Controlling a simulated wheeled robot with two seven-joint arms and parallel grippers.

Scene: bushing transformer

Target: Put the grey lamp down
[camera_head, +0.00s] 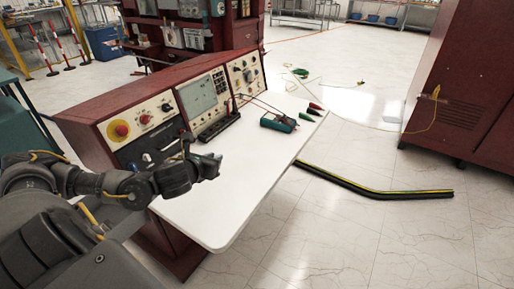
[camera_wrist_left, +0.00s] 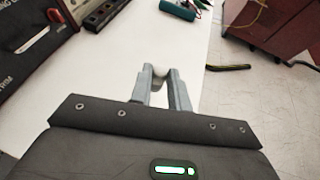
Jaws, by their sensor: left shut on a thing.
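The grey lamp (camera_wrist_left: 159,71) shows in the left wrist view as a small pale rounded end between my fingertips; the rest of it is hidden by the fingers. My left gripper (camera_head: 206,163) is shut on it. It hangs over the white tabletop (camera_head: 223,205), close to the front of the console; how high above the top I cannot tell. In the head view the lamp is too small to make out at the dark gripper. My right gripper is not in view.
A red console (camera_head: 125,103) with dials and a screen stands along the back of the tabletop. A teal meter (camera_head: 278,122) with leads lies at the far end. The near and middle tabletop is bare. A black strip (camera_head: 375,188) lies on the floor to the right.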

